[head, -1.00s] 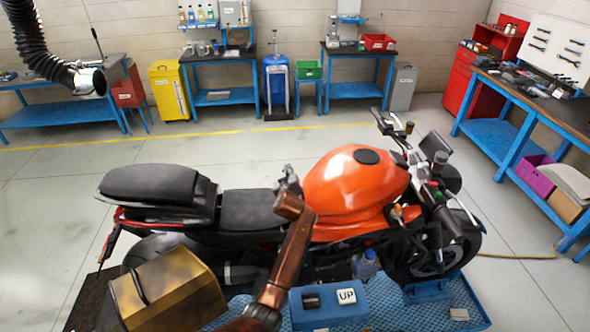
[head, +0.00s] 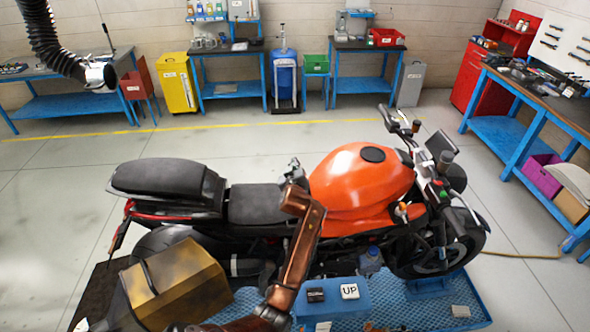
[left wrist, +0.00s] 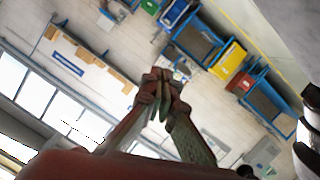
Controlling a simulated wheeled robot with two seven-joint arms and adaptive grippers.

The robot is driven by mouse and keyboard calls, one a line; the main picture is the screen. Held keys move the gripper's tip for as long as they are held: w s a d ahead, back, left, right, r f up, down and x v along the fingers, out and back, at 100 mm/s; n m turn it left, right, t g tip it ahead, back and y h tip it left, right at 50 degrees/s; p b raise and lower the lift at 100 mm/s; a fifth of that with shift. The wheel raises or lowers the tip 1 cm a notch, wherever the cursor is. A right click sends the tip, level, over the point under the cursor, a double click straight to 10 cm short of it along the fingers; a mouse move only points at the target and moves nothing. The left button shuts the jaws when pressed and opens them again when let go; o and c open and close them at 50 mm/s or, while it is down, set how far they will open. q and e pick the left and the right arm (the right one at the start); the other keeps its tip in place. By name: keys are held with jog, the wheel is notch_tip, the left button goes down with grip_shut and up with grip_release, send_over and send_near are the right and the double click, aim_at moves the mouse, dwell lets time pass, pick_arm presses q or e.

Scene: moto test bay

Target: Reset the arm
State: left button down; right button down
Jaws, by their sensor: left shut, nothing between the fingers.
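My left arm reaches up from the bottom middle of the head view. Its gripper (head: 292,168) shows small and partly hidden behind the wrist, in front of the motorcycle's seat and tank. In the left wrist view the two fingers (left wrist: 166,84) meet at their tips with nothing between them. The motorcycle (head: 358,190), with an orange tank and black seat, stands just beyond the arm. I cannot tell the exact gap between them. My right gripper is in neither view.
The motorcycle stands over a blue platform (head: 462,312). Blue workbenches (head: 228,88) and a yellow bin (head: 175,87) line the back wall. Another bench (head: 512,145) stands at right. A black hose (head: 45,40) hangs upper left. Open floor lies behind the motorcycle.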

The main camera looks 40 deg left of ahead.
pick_arm(q)
jog(key=v, duration=0.5)
jog(key=shift+s+d+r+b, duration=0.1)
jog(key=shift+d+r+b, duration=0.05)
jog(key=shift+d+b, duration=0.25)
